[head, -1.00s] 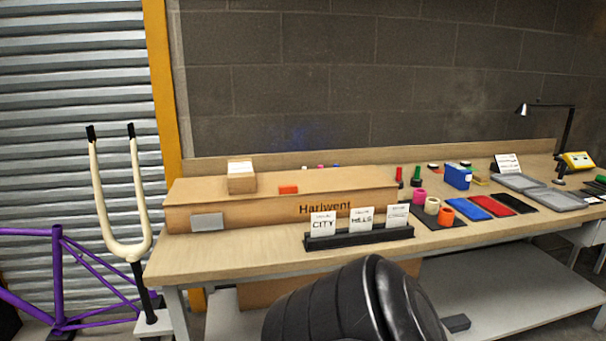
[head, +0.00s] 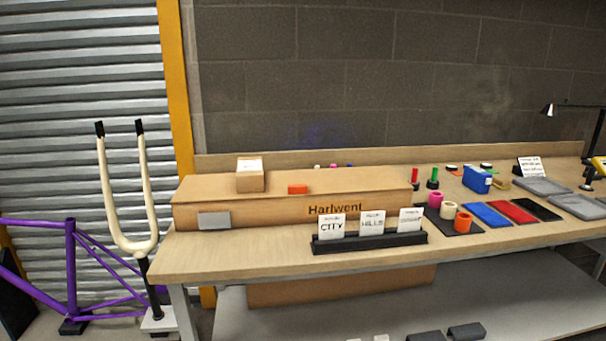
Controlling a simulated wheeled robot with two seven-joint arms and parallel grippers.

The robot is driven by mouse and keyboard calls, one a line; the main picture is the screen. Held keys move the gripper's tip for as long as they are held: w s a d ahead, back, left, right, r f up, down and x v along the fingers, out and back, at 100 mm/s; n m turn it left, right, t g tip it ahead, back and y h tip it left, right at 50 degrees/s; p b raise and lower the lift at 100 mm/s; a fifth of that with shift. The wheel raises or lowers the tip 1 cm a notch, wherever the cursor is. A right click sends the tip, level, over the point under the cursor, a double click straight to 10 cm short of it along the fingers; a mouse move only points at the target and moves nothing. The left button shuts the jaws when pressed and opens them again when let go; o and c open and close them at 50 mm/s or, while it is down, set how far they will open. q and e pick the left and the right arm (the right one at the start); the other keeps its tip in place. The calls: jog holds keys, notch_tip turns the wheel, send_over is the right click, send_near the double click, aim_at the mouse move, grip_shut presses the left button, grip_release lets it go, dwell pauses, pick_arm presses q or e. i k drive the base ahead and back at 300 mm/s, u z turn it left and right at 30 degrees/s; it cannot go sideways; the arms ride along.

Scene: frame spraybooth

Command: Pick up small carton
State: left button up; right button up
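The small carton (head: 250,180) is a brown cardboard box with a white label on top. It sits upright on the left part of a long cardboard box (head: 290,204) marked "Harlwent", which lies on the workbench. A small orange block (head: 298,189) lies on the same long box, to the right of the carton and apart from it. Neither of my grippers shows in the head view.
A black card holder (head: 370,242) with several white cards stands in front of the long box. Colored rolls, mats and trays fill the bench to the right. A cream fork (head: 127,245) on a stand and a purple frame (head: 72,275) are at the left. The bench's front left top (head: 235,260) is clear.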

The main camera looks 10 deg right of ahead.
aim_at(249, 175)
jog(key=u, duration=1.2)
jog(key=i, duration=1.45)
jog(key=z, duration=1.15)
